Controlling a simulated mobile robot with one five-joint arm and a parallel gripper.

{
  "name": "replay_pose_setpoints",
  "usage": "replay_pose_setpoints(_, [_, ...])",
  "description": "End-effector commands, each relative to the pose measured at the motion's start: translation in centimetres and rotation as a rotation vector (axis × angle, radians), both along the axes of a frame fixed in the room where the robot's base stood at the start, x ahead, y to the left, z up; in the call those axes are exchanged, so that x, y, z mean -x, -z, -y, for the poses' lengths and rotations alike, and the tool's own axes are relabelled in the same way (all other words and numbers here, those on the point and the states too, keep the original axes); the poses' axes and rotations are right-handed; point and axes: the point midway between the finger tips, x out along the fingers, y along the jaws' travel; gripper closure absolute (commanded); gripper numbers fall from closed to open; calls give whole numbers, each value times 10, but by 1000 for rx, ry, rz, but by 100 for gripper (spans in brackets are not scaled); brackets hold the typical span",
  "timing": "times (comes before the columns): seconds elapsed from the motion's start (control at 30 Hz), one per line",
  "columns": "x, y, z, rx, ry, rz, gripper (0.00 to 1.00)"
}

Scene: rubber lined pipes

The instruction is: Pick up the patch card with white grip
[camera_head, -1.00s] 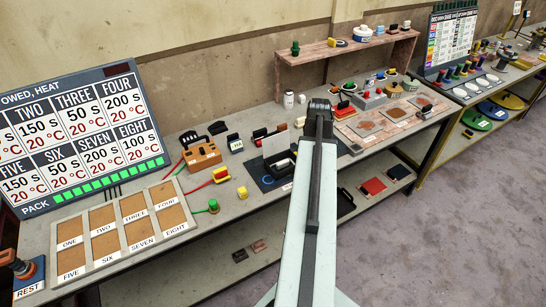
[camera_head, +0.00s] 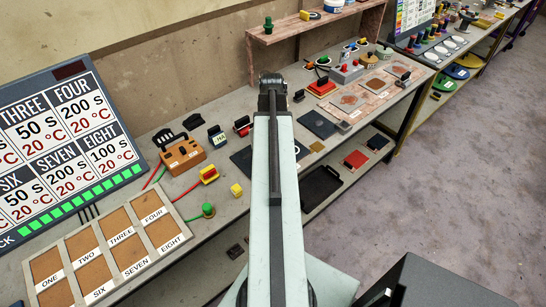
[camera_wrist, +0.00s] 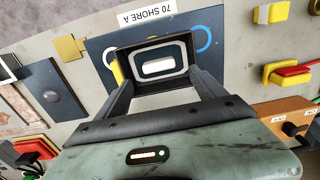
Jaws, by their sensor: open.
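In the wrist view, a dark, framed rectangular piece with a white grip (camera_wrist: 158,67), which looks like the patch card, lies over a dark blue mat (camera_wrist: 100,47) labelled 70 SHORE A. My gripper (camera_wrist: 161,84) is open, with its two fingers reaching to either side of this piece. I cannot tell whether the fingers touch it.
A yellow block with a red piece (camera_wrist: 290,75) and an orange-brown holder (camera_wrist: 287,122) are near the gripper's right. A dark plate (camera_wrist: 55,92) lies to its left. In the head view, a board with labelled pads (camera_head: 110,242) fills the bench's left part.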

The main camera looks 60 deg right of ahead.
Motion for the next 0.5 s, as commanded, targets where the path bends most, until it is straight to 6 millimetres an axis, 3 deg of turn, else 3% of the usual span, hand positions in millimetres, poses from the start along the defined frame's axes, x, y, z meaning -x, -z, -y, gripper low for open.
replay_pose_setpoints(0.13, [0, 10, 0, 0, 0, 0, 20])
replay_pose_setpoints(0.37, [0, 50, 0, 0, 0, 0, 20])
replay_pose_setpoints(0.5, [0, 52, 0, 0, 0, 0, 20])
